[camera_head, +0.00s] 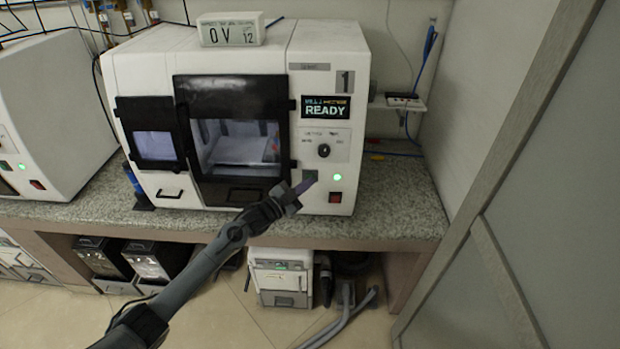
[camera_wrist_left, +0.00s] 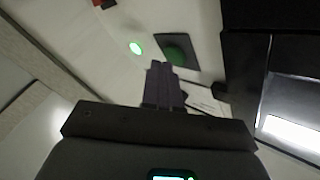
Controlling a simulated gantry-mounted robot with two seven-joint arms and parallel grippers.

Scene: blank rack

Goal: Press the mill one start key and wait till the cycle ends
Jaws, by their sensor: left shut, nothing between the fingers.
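Mill one (camera_head: 225,110) is a white machine with a black-framed window and a "1" plate. Its screen (camera_head: 326,107) reads READY. In the left wrist view the start key (camera_wrist_left: 178,50) is a round green button on a dark square plate; in the head view that plate (camera_head: 310,177) shows just above the fingertips. A green lamp (camera_head: 337,177) glows beside it, also in the left wrist view (camera_wrist_left: 135,48). My left gripper (camera_head: 304,186) is shut and empty, its fingertips (camera_wrist_left: 163,67) close to the key; I cannot tell whether they touch. My right gripper is out of view.
A red switch (camera_head: 336,197) sits below the lamp. A knob (camera_head: 323,150) is above it. A small display box (camera_head: 231,29) stands on the mill. A second white machine (camera_head: 45,110) is at the left. A grey door or panel (camera_head: 540,220) is at the right.

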